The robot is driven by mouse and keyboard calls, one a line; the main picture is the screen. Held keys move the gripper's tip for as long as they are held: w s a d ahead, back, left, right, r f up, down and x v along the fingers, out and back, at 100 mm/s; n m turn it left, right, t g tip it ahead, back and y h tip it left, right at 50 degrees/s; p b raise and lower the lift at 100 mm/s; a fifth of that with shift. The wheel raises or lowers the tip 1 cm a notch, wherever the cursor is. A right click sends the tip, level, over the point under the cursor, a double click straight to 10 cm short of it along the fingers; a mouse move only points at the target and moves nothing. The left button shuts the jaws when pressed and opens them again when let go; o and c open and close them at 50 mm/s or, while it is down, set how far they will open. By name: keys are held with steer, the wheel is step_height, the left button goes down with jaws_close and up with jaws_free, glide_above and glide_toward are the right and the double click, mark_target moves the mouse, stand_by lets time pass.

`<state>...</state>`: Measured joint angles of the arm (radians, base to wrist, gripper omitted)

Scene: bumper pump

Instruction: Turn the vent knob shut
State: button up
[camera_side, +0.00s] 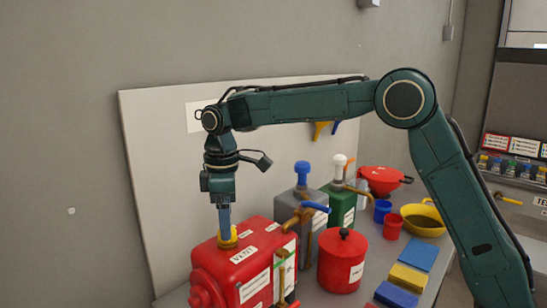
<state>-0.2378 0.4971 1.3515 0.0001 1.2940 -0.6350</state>
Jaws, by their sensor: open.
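A red box-shaped tank (252,240) stands at the bottom of the side view, with a white label reading VENT on its top. The jaws are open. The fingers partly hide the knob, and I cannot tell whether they touch it or which way it is turned.
To the right stand a grey container with a blue-topped pump (303,174), a green container (340,203), a red lidded can (342,262), cups, a red funnel (381,180) and a yellow bowl (422,220). Coloured sponges (408,278) lie in front. A pale board (160,150) stands behind.

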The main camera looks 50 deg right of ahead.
steer(key=shift+f, duration=1.55)
steer(key=c, duration=1)
